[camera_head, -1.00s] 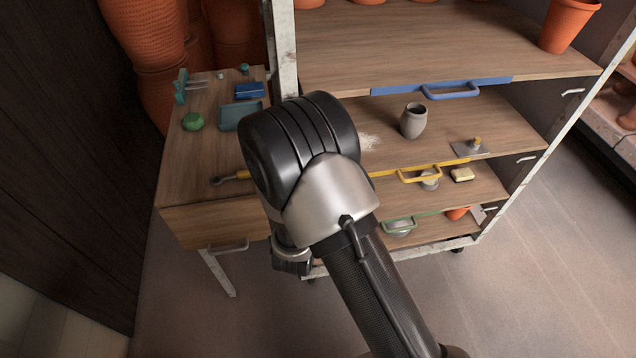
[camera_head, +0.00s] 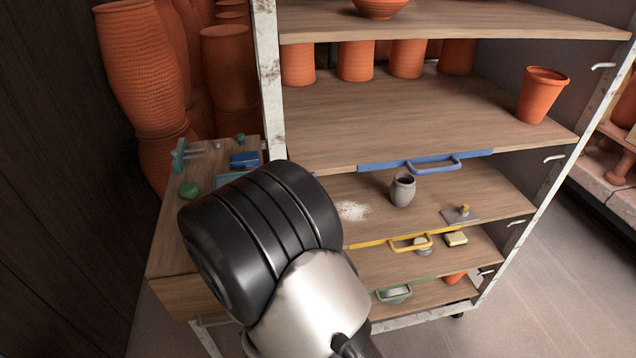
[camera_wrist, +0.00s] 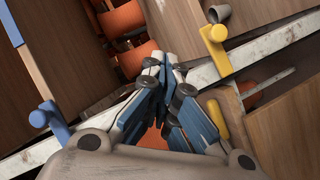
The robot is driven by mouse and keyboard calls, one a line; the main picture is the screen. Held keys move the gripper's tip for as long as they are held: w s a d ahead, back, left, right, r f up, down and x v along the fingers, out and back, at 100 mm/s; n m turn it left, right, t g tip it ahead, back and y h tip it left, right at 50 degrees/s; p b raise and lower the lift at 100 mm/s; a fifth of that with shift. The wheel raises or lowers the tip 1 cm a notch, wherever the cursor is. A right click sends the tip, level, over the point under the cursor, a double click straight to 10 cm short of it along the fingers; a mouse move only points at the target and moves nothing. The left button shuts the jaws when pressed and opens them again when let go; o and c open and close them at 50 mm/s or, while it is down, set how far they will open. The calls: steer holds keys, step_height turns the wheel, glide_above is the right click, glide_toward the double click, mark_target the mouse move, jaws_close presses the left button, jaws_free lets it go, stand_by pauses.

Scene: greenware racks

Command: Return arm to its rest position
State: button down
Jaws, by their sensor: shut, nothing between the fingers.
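My gripper (camera_wrist: 165,75) shows in the wrist view with its fingertips together, shut and empty. It points toward the shelf rack, and the blue handle (camera_wrist: 48,115) and yellow handle (camera_wrist: 214,45) of the rack lie to either side of it. In the head view my arm's black and silver joint fills the lower middle, in front of the side table and the rack's left edge. My gripper is out of sight in the head view.
The rack's shelf with the blue handle (camera_head: 433,164) holds an orange pot (camera_head: 541,95). Below it stand a grey vase (camera_head: 402,190) and a trowel (camera_head: 461,214). The side table (camera_head: 172,232) holds a green lump (camera_head: 188,190) and a blue block (camera_head: 244,159). Floor is free at right.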

steer(key=s+d+r+m+g+h, duration=0.1)
steer(key=d+r+m+g+h, duration=0.2)
steer(key=d+r, duration=0.45)
steer(key=s+d+r+m+g+h, duration=0.15)
steer(key=d+r+h, duration=0.3)
steer(key=d, duration=0.65)
steer(key=s+d+r+m+g, duration=0.2)
steer(key=s+d+m+g, duration=0.35)
steer(key=s+d, duration=0.5)
steer(key=s+g+y, duration=0.2)
steer(key=s+g, duration=0.1)
steer(key=s, duration=0.3)
steer(key=s+a+r+t+y, duration=0.3)
steer(key=s+a+r+y, duration=0.1)
steer(key=a+y, duration=0.3)
steer(key=shift+s+a+r, duration=0.2)
steer(key=shift+s+a, duration=0.25)
steer(key=shift+a, duration=0.4)
